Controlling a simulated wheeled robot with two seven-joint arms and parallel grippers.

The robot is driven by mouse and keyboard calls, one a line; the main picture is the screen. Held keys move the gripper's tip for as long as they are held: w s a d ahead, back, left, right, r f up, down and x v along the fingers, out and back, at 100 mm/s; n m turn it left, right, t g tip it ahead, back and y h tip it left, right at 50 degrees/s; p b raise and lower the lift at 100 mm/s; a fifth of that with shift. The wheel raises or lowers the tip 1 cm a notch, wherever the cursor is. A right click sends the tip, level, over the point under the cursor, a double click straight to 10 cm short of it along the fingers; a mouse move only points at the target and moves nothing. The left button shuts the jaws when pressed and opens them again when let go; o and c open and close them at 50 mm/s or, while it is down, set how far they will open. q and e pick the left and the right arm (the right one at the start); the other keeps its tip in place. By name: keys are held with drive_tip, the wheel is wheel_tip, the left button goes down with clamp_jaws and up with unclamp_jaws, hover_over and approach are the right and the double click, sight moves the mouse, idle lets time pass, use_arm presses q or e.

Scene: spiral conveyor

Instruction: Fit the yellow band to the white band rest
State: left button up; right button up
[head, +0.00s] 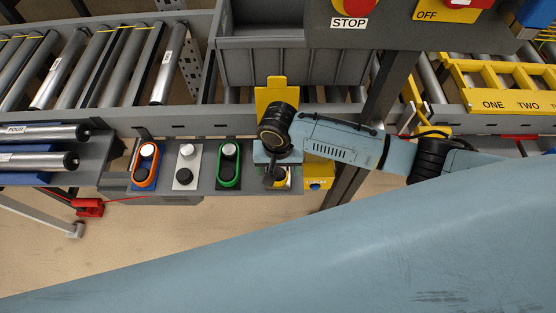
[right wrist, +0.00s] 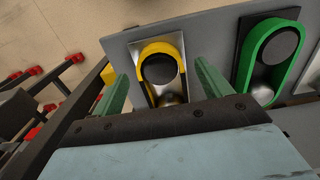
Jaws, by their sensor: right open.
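The yellow band (right wrist: 164,46) lies on a silvery plate, looped around a black round knob; its near end is hidden by my gripper. In the head view only a bit of the yellow band (head: 288,180) shows beside the gripper. My right gripper (right wrist: 162,76) is open, with one finger on each side of the band; I cannot tell if either touches it. It points down at the panel in the head view (head: 273,174). The white band rest (head: 178,176) is a pale plate with a pale knob and a black knob, holding no band. My left gripper is not in view.
On the grey panel (head: 210,183), an orange band (head: 136,167) and a green band (head: 239,168) flank the white rest. A yellow box (head: 319,172) is right of the panel. A conveyor rail (head: 190,124) runs behind, with a grey bin (head: 297,62) above it.

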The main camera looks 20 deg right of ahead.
drive_tip(key=shift+f, duration=0.3)
drive_tip(key=c, duration=1.1)
drive_tip(key=shift+r+p, duration=1.9)
drive_tip(key=shift+p, duration=0.7)
wheel_tip(320, 180, up, 4)
drive_tip(key=p, duration=0.5)
